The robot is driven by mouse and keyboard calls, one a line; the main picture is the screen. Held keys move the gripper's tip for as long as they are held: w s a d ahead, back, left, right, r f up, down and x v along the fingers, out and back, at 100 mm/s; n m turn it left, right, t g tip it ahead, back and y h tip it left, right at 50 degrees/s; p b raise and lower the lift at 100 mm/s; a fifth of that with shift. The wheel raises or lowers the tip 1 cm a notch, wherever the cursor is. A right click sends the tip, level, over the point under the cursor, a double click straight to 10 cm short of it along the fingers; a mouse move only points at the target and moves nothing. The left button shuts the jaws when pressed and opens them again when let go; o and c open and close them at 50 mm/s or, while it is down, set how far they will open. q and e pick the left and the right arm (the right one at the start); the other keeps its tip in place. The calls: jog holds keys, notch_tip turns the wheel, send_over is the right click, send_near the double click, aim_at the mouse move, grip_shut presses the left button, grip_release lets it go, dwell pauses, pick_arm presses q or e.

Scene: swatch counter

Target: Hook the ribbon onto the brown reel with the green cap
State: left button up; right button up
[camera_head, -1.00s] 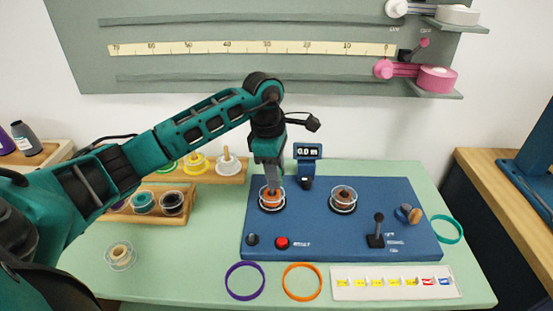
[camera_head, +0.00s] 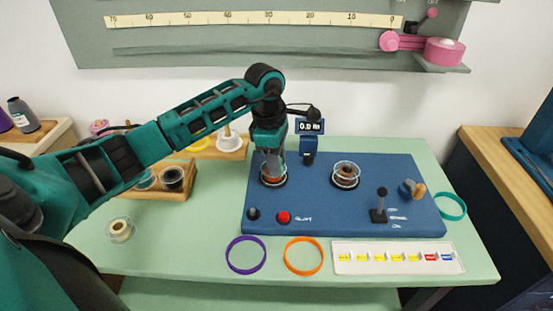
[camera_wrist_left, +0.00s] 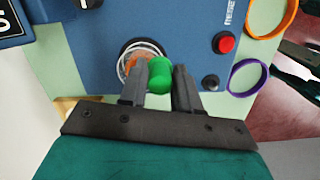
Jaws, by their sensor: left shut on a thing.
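My left gripper (camera_head: 272,168) points down over the left spindle of the blue machine. In the left wrist view its fingers (camera_wrist_left: 160,92) are shut on a green cap (camera_wrist_left: 160,74). Under the cap is a clear-flanged reel (camera_wrist_left: 133,52) with an orange-brown core, partly hidden by the cap and fingers. In the head view this reel (camera_head: 267,182) is largely covered by the gripper. A second clear-flanged reel with a brown core (camera_head: 346,173) sits on the right spindle. I cannot make out a loose ribbon end. A dark and teal part (camera_wrist_left: 300,62) at the wrist view's right may be my right gripper.
The blue machine (camera_head: 320,215) carries a red button (camera_head: 284,217), a black lever (camera_head: 381,203) and a display (camera_head: 309,127). Purple (camera_head: 246,255) and orange (camera_head: 303,256) rings lie in front. A cream-cored reel (camera_head: 120,229) lies left; a wooden rack (camera_head: 188,189) stands behind it.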

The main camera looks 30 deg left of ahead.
pick_arm(q)
jog(key=shift+s+d+f+b, duration=0.15)
jog(key=shift+f+b, duration=0.15)
jog(key=shift+f, duration=0.15)
jog(key=shift+s+f+b, duration=0.15)
jog(key=shift+f+b, duration=0.15)
jog(key=shift+f, duration=0.1)
dwell(0.5)
jog(key=shift+w+f, duration=0.15)
jog(key=shift+f, duration=0.05)
grip_shut()
jog(key=shift+w+a+r, duration=0.1)
jog(key=shift+a+r, duration=0.05)
jog(key=shift+a, duration=0.15)
